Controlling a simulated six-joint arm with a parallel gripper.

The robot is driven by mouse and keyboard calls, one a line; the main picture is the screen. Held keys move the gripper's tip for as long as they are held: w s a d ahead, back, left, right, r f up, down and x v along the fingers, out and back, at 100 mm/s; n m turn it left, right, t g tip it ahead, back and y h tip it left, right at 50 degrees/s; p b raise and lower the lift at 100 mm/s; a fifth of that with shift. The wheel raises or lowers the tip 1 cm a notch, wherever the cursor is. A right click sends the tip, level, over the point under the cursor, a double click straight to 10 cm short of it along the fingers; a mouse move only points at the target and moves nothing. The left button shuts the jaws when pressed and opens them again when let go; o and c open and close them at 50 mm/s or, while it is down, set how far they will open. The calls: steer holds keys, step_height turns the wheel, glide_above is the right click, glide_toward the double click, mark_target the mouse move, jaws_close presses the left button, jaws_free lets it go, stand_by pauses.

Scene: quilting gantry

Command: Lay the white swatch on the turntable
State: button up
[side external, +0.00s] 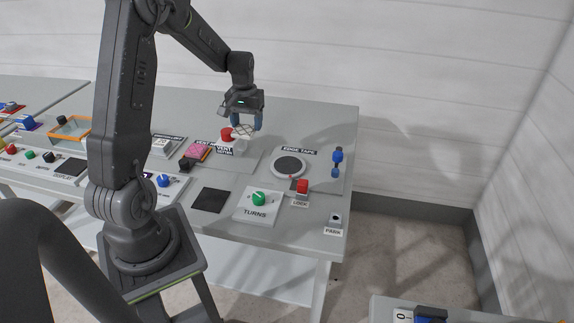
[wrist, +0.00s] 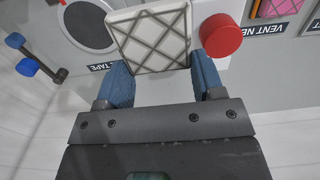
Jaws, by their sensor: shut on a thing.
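The white swatch (wrist: 150,38), quilted with grey diagonal lines, is held between the blue fingertips of my gripper (wrist: 157,80) in the wrist view. In the side view my gripper (side external: 245,123) is shut on the swatch (side external: 245,131) above the back part of the table. The turntable (side external: 289,166), a round dark disc with a pale rim, lies to the right and nearer the camera. It also shows in the wrist view (wrist: 88,25), just left of the swatch, partly cut off by the frame's top. The swatch is apart from the turntable.
A red knob (side external: 227,134) is close beside my gripper. A pink swatch (side external: 197,151) lies left of it. A green knob (side external: 258,198) sits in front.

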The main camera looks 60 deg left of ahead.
steer(key=w, duration=0.1)
glide_above(290, 159)
step_height(290, 159, down, 7)
steer(key=shift+d+r, duration=0.1)
steer(key=shift+f, duration=2)
steer(key=shift+f, duration=0.1)
steer(key=o, duration=0.9)
